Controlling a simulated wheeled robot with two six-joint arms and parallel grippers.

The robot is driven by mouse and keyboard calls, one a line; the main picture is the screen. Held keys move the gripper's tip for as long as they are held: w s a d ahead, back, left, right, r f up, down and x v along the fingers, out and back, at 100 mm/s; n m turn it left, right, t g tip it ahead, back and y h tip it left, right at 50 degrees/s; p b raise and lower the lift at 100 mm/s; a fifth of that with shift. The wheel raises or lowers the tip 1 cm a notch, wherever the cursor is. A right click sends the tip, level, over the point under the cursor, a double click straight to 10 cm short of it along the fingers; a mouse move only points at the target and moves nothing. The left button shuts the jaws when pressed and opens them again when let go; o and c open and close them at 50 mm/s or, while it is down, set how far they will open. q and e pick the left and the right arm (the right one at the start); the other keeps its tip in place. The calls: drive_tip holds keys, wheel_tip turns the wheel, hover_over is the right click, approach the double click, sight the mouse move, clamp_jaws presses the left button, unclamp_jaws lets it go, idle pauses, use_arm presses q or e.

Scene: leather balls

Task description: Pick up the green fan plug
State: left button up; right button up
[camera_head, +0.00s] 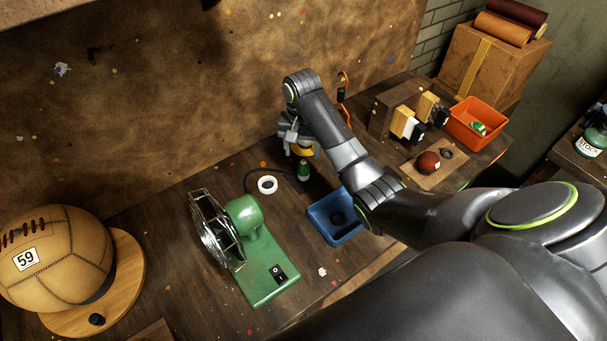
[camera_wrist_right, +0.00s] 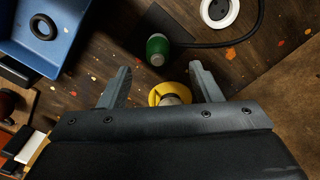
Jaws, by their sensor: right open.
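The green fan plug (camera_head: 303,171) stands on the workbench behind the green desk fan (camera_head: 262,255). A dark cord runs from it. In the right wrist view the green plug (camera_wrist_right: 157,48) lies just ahead of my fingertips, not between them. My right gripper (camera_head: 298,143) is above the bench just behind the plug; its fingers (camera_wrist_right: 163,80) are apart and empty. A yellow round piece (camera_wrist_right: 168,94) with a pale centre shows between and below the fingers. Whether the fingers touch it I cannot tell. My left gripper is not in view.
An orange bin (camera_head: 477,125) and a red ball (camera_head: 428,162) are farther right. A large leather ball (camera_head: 55,255) stands at the left.

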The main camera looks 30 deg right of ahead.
sight(303, 163)
drive_tip(key=shift+f, duration=0.6)
drive_tip(key=shift+f+p, duration=0.5)
drive_tip(key=shift+f, duration=0.35)
wheel_tip(303, 163, down, 3)
drive_tip(key=shift+s+d+f+p, duration=0.1)
drive_tip(key=shift+s+f+p, duration=0.05)
drive_tip(key=shift+p, duration=0.35)
drive_tip(key=shift+f, duration=0.65)
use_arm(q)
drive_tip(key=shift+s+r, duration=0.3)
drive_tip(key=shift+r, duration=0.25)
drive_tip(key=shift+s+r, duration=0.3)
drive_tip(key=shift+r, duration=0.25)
use_arm(e)
drive_tip(key=shift+c, duration=0.4)
drive_tip(key=c, duration=0.9)
